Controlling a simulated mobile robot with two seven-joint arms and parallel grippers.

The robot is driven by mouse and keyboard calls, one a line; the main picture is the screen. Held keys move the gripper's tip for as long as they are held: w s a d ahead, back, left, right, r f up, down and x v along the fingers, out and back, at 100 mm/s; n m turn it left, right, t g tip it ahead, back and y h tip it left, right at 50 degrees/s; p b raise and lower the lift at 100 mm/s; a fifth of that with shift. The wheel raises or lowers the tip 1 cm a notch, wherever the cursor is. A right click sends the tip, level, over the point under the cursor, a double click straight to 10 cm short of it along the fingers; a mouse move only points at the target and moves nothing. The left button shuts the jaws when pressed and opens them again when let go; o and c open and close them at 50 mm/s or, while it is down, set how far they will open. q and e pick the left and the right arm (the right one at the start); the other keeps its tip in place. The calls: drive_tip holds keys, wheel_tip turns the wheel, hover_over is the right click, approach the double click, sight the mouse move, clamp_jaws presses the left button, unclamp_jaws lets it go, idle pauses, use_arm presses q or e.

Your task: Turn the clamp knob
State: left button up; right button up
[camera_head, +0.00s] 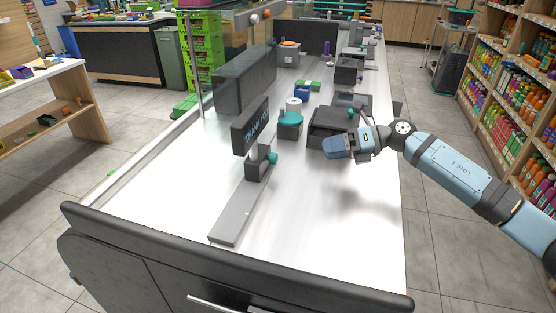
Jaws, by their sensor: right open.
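A teal knob (274,158) sticks out from the right side of a dark clamp-like block (259,164). The block stands on a long grey bar (239,213) on the white counter, just in front of the THANK YOU sign (250,127). My right gripper (334,148) is over the counter to the right of the knob, clearly apart from it, beside the black register-like device. It is open and I see nothing held in it. My left gripper is not in view.
A black device (333,122) stands behind my right gripper. A teal-topped container (290,124) and a white roll (293,105) stand behind the knob. A dark monitor-like box (244,80) stands further back. The white counter (325,220) is clear at the front right.

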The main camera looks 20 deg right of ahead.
sight(277, 159)
drive_tip(key=x, duration=1.2)
drive_tip(key=shift+w+a, duration=0.15)
drive_tip(key=shift+a, duration=0.2)
drive_tip(key=c, duration=0.9)
drive_tip(key=shift+c, duration=0.2)
drive_tip(key=shift+n, duration=0.3)
drive_tip(key=n+t+h, duration=0.1)
drive_tip(key=n, duration=0.1)
drive_tip(key=shift+n, duration=0.3)
drive_tip(key=n+t, duration=0.1)
drive_tip(key=n+t+h+p, duration=0.1)
drive_tip(key=n, duration=0.1)
drive_tip(key=shift+s+a+h, duration=0.15)
drive_tip(key=shift+s+h, duration=0.05)
drive_tip(key=shift+h, duration=0.1)
drive_tip(key=n+t+h, duration=0.1)
drive_tip(key=n+t, duration=0.1)
drive_tip(key=n, duration=0.1)
drive_tip(key=shift+s+f+n, duration=0.1)
drive_tip(key=shift+n, duration=0.3)
drive_tip(key=shift+n+t+b, duration=0.6)
drive_tip(key=shift+n+b, duration=0.2)
drive_tip(key=shift+n, duration=0.4)
